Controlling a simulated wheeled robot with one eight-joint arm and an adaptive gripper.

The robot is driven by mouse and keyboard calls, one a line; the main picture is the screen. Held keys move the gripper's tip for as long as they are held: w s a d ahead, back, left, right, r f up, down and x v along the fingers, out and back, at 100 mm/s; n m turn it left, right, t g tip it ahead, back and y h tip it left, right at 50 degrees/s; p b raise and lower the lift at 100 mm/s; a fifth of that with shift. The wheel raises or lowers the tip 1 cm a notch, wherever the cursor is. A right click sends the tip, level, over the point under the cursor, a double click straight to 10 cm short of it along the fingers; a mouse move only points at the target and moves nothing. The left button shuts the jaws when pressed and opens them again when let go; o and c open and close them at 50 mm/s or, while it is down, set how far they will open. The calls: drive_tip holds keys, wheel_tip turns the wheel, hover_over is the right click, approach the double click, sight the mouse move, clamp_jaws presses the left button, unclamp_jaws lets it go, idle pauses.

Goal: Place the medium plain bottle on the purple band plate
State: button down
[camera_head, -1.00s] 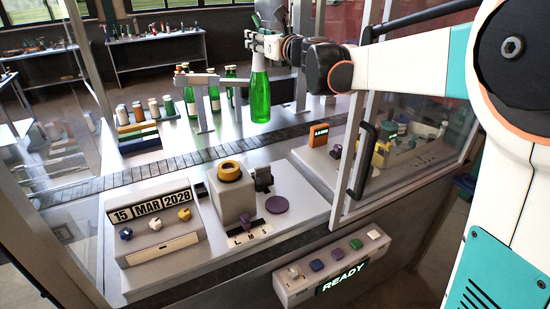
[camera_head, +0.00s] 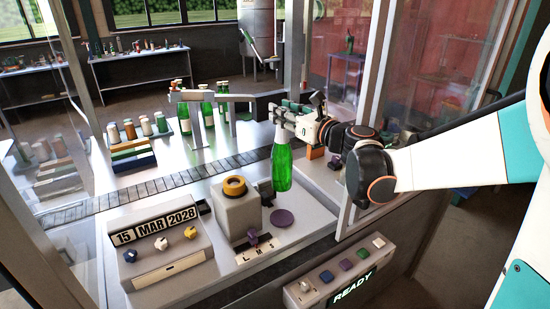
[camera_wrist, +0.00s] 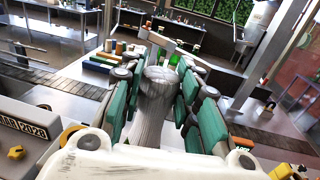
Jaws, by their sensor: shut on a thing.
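The held green bottle (camera_head: 282,168) hangs upright from my gripper (camera_head: 284,113), which is shut around its upper part. In the wrist view a pale grey, foil-like top (camera_wrist: 157,95) sits between the teal finger pads; the green body is hidden there. The purple plate (camera_head: 283,217), a flat disc, lies on the pale machine top. The bottle's base is in the air, above and just behind the plate in the picture, apart from it.
A grey block with a yellow ring (camera_head: 234,186) stands left of the plate, with a purple lever (camera_head: 252,237) before it. The date panel (camera_head: 155,226) is further left. Other green bottles (camera_head: 222,100) stand behind the conveyor (camera_head: 160,182). A glass panel is at right.

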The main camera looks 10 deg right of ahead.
sight(288, 157)
wheel_tip(288, 157, down, 13)
drive_tip(key=b, duration=0.3)
idle(0.4)
drive_tip(key=shift+f, duration=0.1)
drive_tip(key=c, duration=1.2)
unclamp_jaws()
drive_tip(key=p+v, duration=0.1)
drive_tip(key=v, duration=1.1)
